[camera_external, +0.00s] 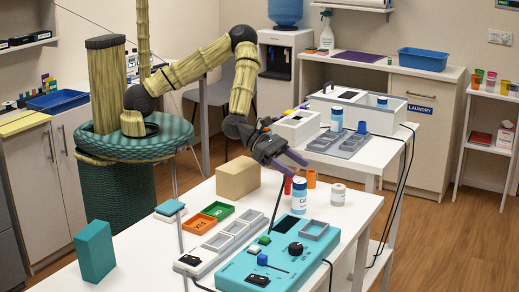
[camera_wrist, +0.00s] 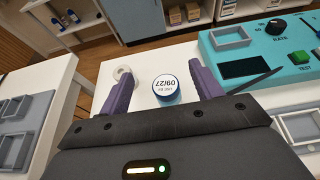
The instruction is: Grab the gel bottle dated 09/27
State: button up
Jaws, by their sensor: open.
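The gel bottle (camera_external: 299,199) is white and blue with a blue label. It stands upright on the white table behind the teal console. In the wrist view its blue-rimmed round lid (camera_wrist: 167,86) faces the camera and reads 09/27, with "USE BY" text. My gripper (camera_external: 294,166) is open and empty, above and slightly left of the bottle in the external view. In the wrist view the lid lies between the two purple fingers of my gripper (camera_wrist: 161,74), with gaps on both sides. No finger visibly touches it.
The teal console (camera_external: 262,276) is in front. A cardboard box (camera_external: 238,181) stands left.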

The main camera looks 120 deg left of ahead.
aim_at(300, 193)
jog(key=shift+f, duration=1.7)
jog(key=shift+f, duration=0.25)
notch_tip(300, 193, down, 3)
jog(key=shift+w+d+f, duration=0.1)
jog(key=shift+f, duration=0.1)
jog(key=shift+x, duration=1.3)
jog(key=shift+r, duration=0.1)
